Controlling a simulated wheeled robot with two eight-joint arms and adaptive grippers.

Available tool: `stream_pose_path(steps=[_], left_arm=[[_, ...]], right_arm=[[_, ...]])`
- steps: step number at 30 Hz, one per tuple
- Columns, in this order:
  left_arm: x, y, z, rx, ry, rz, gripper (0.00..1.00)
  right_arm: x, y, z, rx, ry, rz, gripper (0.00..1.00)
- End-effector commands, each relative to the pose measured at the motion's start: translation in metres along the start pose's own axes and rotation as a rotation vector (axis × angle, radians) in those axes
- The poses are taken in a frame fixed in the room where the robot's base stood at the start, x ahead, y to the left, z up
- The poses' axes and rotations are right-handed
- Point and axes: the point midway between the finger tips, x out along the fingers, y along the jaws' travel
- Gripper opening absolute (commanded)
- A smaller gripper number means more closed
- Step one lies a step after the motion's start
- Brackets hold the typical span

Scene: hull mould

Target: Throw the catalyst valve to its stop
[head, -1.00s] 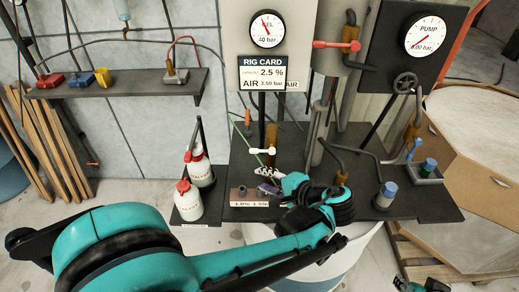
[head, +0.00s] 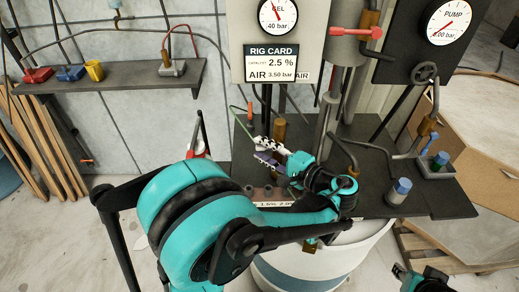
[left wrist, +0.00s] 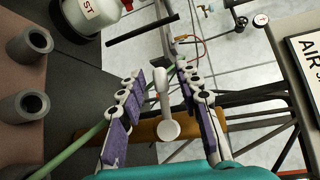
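The white-handled valve (left wrist: 162,95), which I take to be the catalyst valve, sits on a brown-orange fitting (left wrist: 150,132). My left gripper (left wrist: 157,76) is open, its purple-padded fingers on either side of the white handle, with gaps visible. In the head view, the left gripper (head: 264,151) is at the brown post (head: 279,132) on the dark bench, and the handle cannot be made out clearly behind the fingers. My right gripper (head: 420,281) is partly cut off at the bottom right; its opening is unclear. The rig card (head: 271,63) reads catalyst 2.5 %, air 3.50 bar.
A block with round holes (head: 270,196) lies just in front of the left gripper. A red lever (head: 357,31) is on the pipe above. A blue-capped bottle (head: 398,191) stands on the bench's right. My left arm mostly hides the white bottles in the head view.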

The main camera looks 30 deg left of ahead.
Motion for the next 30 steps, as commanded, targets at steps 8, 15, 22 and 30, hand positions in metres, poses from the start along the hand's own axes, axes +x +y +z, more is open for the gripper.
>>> stream_pose_path(steps=[8,15,22,30], left_arm=[[0.0157,-0.0001,-0.0001,0.001,0.002,0.000,0.34],[0.0154,-0.0003,-0.0002,0.001,0.002,0.000,0.16],[0.0154,-0.0003,-0.0001,0.000,0.001,0.000,0.00],[0.0156,0.0005,-0.0002,-0.026,0.009,0.027,0.00]], right_arm=[[0.0030,0.0000,0.0021,0.000,0.000,0.000,0.34],[0.0028,0.0000,0.0019,0.000,0.000,0.000,0.34],[0.0028,0.0000,0.0019,0.000,0.000,0.000,0.34],[-0.0012,0.0000,-0.0009,0.000,0.000,0.000,0.34]])
